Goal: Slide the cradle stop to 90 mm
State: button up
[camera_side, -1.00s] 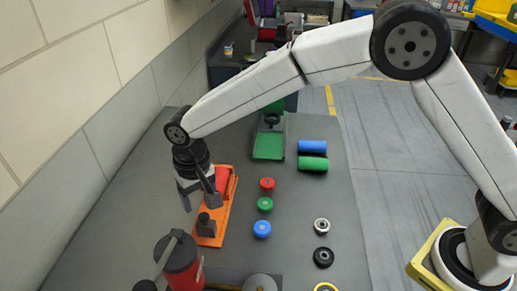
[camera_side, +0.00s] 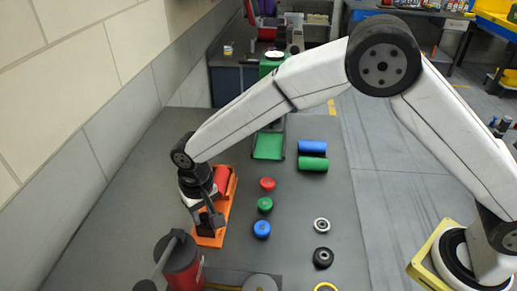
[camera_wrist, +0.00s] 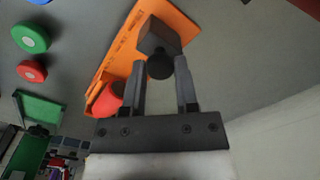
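The orange cradle (camera_side: 226,212) lies on the grey table at left in the side view and shows in the wrist view (camera_wrist: 180,20). A red roller (camera_side: 221,178) rests at its far end and shows partly in the wrist view (camera_wrist: 106,99). The dark cradle stop (camera_wrist: 158,36), a block with a round knob, sits on the cradle. My gripper (camera_wrist: 161,65) is open, with its fingertips on either side of the knob. Gaps show between knob and fingers. In the side view, my gripper (camera_side: 210,217) is over the cradle and hides most of the stop.
Red (camera_side: 267,184), green (camera_side: 265,204) and blue (camera_side: 262,228) discs stand right of the cradle. A red canister (camera_side: 184,264) stands close in front. Blue (camera_side: 312,147) and green (camera_side: 313,163) rollers lie farther back. A green tray (camera_side: 268,146) is behind. Wall at left.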

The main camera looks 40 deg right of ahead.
grip_shut()
dwell(1.1)
